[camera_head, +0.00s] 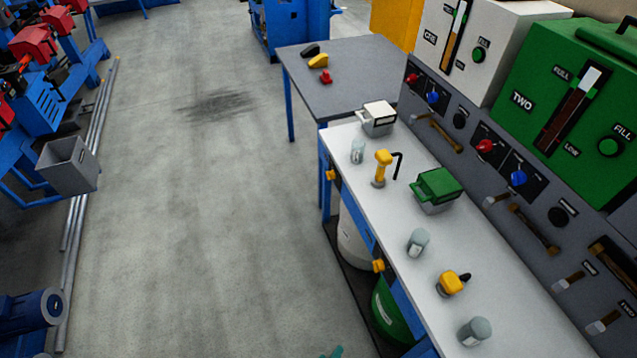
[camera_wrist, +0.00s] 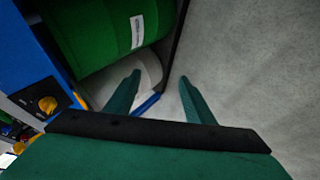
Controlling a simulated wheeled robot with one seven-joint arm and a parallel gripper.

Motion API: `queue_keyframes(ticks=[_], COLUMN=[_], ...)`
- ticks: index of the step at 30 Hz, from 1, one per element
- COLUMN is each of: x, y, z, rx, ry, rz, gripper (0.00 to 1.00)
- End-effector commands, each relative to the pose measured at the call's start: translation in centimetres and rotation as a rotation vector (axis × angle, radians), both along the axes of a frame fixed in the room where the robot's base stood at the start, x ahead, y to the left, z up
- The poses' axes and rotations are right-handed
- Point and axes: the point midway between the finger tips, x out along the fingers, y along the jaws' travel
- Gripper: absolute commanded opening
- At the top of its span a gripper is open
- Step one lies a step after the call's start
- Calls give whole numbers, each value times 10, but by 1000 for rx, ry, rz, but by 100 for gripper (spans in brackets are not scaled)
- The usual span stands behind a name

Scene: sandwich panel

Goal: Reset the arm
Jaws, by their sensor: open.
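My gripper (camera_wrist: 156,88) shows in the wrist view with its two green fingers apart and nothing between them. It is low beside the bench, near the green drum (camera_wrist: 95,35) under the worktop. In the head view only a small teal tip of it shows at the bottom edge (camera_head: 334,352); the rest of my arm is out of that picture.
The white worktop (camera_head: 390,215) holds a green box (camera_head: 434,187), a white box (camera_head: 378,117), yellow-topped items and several grey jars. A panel with levers and knobs (camera_head: 500,160) stands behind it. A grey table (camera_head: 345,75) is beyond.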

Motion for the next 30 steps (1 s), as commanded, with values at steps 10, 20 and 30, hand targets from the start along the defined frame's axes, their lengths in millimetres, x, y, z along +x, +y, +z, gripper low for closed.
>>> queue_keyframes(ticks=[10,20,30], x=[-73,-106,-116], y=[39,43,33], z=[91,251,343], rx=[395,665,759], ry=[-218,-543,-733], rz=[43,11,-20], gripper=[49,49,49])
